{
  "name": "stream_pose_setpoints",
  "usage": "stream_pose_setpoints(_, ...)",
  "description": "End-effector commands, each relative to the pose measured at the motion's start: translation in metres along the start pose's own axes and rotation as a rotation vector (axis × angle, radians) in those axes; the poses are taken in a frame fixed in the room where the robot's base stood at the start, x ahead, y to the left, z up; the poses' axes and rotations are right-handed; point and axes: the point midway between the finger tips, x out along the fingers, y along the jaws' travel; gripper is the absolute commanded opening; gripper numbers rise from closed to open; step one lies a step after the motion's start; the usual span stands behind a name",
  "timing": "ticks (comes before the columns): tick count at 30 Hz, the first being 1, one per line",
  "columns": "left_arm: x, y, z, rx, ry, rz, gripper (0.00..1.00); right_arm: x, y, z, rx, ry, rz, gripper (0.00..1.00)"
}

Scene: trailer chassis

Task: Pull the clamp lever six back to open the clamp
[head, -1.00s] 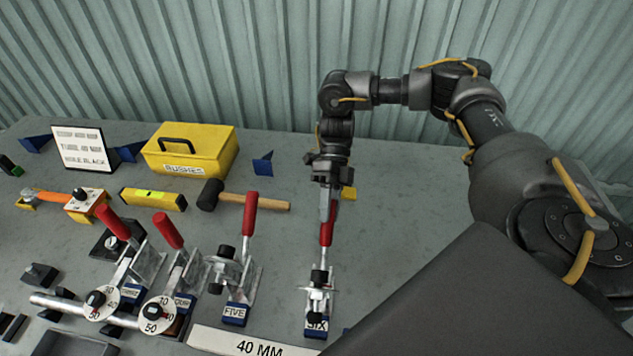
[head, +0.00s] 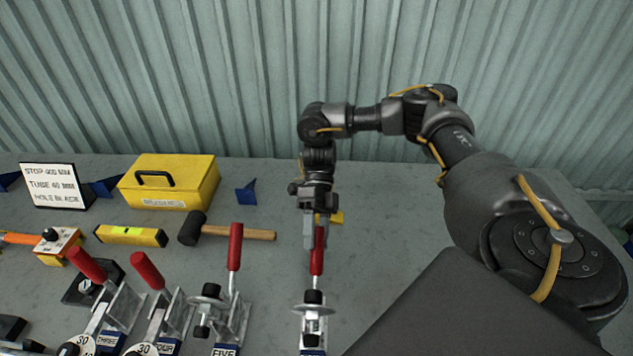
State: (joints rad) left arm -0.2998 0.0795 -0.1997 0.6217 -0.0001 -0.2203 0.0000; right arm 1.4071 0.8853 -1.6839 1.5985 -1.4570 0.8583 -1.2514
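Clamp six (head: 313,325) stands near the bottom middle of the head view; its label is cut off by the lower edge. Its red lever (head: 318,252) stands up from it, leaning slightly to the back. My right gripper (head: 315,235) reaches down from above, its fingers at the upper part of the red handle. One finger shows beside the left of the handle; the other is hidden, so I cannot tell how tightly they close on it. My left gripper does not show.
Clamp five (head: 222,315) with its upright red lever stands close on the left, with clamps three and four beyond it. A mallet (head: 230,231), a yellow level (head: 131,235) and a yellow toolbox (head: 168,182) lie behind.

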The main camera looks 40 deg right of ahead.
Motion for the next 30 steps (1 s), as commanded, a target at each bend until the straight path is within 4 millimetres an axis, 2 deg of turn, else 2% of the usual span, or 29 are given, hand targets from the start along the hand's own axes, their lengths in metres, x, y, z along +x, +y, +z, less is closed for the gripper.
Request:
stream_pose_setpoints(11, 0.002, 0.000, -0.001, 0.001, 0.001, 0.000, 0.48, -0.007, 0.000, 0.001, 0.000, 0.003, -0.003, 0.48)
stream_pose_setpoints(27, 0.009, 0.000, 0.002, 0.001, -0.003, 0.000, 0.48, -0.082, 0.001, 0.002, 0.002, 0.000, -0.006, 0.48)
stream_pose_setpoints(30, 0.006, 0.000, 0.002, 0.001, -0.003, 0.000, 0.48, -0.089, 0.001, 0.001, 0.004, 0.008, -0.001, 0.48)
